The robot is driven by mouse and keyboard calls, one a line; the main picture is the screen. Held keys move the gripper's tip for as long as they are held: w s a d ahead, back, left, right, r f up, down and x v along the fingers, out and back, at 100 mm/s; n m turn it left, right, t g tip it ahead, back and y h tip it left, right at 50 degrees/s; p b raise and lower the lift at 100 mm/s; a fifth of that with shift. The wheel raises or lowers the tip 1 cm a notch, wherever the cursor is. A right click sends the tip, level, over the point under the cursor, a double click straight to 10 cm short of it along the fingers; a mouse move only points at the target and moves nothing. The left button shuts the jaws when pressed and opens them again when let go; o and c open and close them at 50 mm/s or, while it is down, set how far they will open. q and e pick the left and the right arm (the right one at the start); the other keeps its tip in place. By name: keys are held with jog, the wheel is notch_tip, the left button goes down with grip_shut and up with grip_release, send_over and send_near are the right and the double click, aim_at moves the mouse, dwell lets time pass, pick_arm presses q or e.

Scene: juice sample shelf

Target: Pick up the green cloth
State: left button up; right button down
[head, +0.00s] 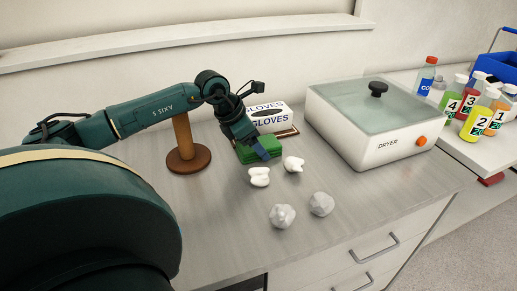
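The green cloth (246,154) lies folded on the grey counter, in front of the white glove box. The cloth appears to rest on the counter. My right gripper does not show in the head view.
Two white lumpy pieces (260,177) and two grey faceted balls (282,216) lie in front of the cloth. A glove box (270,117) stands behind it. A white dryer (372,150) stands right, a brown wooden stand (188,159) left. Numbered bottles (475,124) stand far right.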

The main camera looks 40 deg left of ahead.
pick_arm(q)
jog(key=c, duration=0.7)
jog(key=shift+r+p, duration=0.35)
jog(key=shift+r, duration=0.05)
jog(key=shift+c, duration=0.2)
notch_tip(320, 180, up, 10)
jog(key=shift+f, duration=0.2)
jog(key=o, duration=0.4)
jog(key=c, duration=0.3)
jog(key=shift+f, duration=0.1)
